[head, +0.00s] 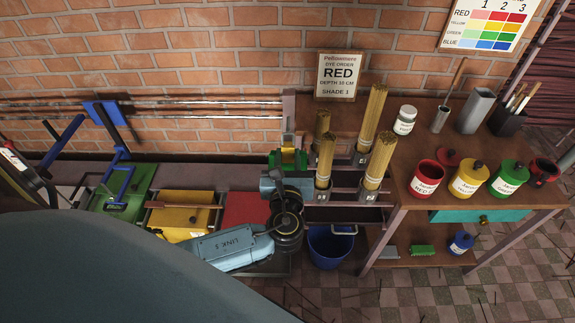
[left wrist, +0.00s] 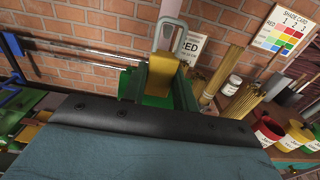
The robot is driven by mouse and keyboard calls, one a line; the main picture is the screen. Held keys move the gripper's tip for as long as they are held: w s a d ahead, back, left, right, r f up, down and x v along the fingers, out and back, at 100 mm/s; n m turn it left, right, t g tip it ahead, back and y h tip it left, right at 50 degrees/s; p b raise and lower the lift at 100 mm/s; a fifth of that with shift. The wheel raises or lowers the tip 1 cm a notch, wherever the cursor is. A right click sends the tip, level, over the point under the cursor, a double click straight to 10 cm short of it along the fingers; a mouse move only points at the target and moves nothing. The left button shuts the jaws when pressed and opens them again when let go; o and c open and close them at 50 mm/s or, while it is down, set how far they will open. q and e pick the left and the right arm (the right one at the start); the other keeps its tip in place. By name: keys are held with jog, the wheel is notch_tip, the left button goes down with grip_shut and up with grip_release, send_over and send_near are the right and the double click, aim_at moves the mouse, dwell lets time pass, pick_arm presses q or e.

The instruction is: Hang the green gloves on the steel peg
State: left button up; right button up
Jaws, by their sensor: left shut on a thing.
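My left gripper (head: 288,163) is at the left end of the shelf bench, in front of a post. It is shut on the green gloves (head: 300,157), which show as a green bundle with a yellow part at its top. In the left wrist view the yellow part (left wrist: 166,72) sits between dark green pieces, with more green (left wrist: 130,84) behind. A pale grey loop (left wrist: 187,40) stands up above the yellow part. The gloves' lower part is hidden by my gripper. I cannot clearly make out the steel peg; it may be hidden behind the bundle. My right gripper is not in view.
Incense bundles (head: 326,155) stand in holders just right of my gripper. Red, yellow and green jars (head: 468,180) are on the brown bench (head: 395,195). A blue bucket (head: 330,247) is below.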

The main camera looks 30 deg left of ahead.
pick_arm(q)
jog(key=shift+b+x, duration=0.55)
jog(key=shift+x, duration=0.5)
jog(key=shift+b+x, duration=0.5)
jog(key=shift+x, duration=0.5)
jog(key=shift+w+a+f, duration=0.25)
jog(key=shift+w+f, duration=0.15)
jog(key=shift+w, duration=0.05)
jog(key=shift+w+a+f, duration=0.1)
jog(key=shift+w+f, duration=0.05)
jog(key=shift+w, duration=0.05)
jog(key=o, duration=1.1)
jog(key=shift+s, duration=0.1)
jog(key=v, duration=1.3)
